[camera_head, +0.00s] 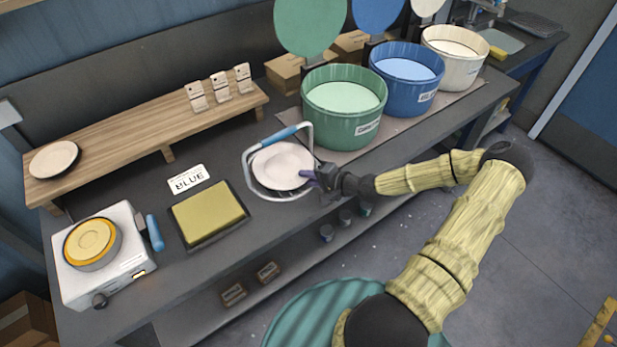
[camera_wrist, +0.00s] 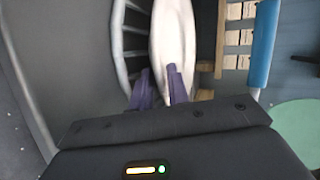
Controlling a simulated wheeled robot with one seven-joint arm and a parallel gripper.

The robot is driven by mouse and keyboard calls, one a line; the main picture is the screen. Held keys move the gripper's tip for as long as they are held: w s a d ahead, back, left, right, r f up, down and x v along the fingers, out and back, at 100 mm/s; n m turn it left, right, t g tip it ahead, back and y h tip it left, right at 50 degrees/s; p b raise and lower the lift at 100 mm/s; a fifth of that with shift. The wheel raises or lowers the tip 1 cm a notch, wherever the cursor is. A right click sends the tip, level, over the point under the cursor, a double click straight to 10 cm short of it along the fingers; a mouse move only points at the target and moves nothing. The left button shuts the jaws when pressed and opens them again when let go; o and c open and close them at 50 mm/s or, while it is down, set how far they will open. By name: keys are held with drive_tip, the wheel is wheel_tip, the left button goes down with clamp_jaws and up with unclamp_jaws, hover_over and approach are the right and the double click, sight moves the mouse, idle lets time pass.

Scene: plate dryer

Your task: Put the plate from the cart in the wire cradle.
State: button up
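The pale round plate (camera_head: 281,164) is at the wire cradle (camera_head: 251,182), within its outline in the head view. The cradle is a white wire frame with a blue bar (camera_head: 279,135). My gripper (camera_head: 314,177) is at the plate's right edge. In the wrist view, its purple fingers (camera_wrist: 160,84) lie on either side of the rim of the plate (camera_wrist: 172,32) and appear shut on it. Wire ribs (camera_wrist: 118,35) show left of the plate with a gap between, and the blue bar (camera_wrist: 263,45) shows to the right. Contact between plate and wires cannot be told.
Another plate (camera_head: 54,159) lies on the wooden shelf (camera_head: 130,133). A BLUE card (camera_head: 186,179), a yellow sponge pad (camera_head: 208,214) and a white hot plate (camera_head: 130,262) are left of the cradle. Green (camera_head: 343,130), blue (camera_head: 407,98) and white (camera_head: 455,75) tubs stand to the right.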

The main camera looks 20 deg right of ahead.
drive_tip(key=shift+r, duration=0.15)
drive_tip(key=shift+s+d+r, duration=0.15)
drive_tip(key=shift+s+d, duration=0.25)
drive_tip(key=shift+d, duration=0.05)
drive_tip(key=b+v, duration=0.2)
drive_tip(key=v, duration=0.8)
drive_tip(key=shift+s+d+r, duration=0.2)
drive_tip(key=shift+s, duration=0.1)
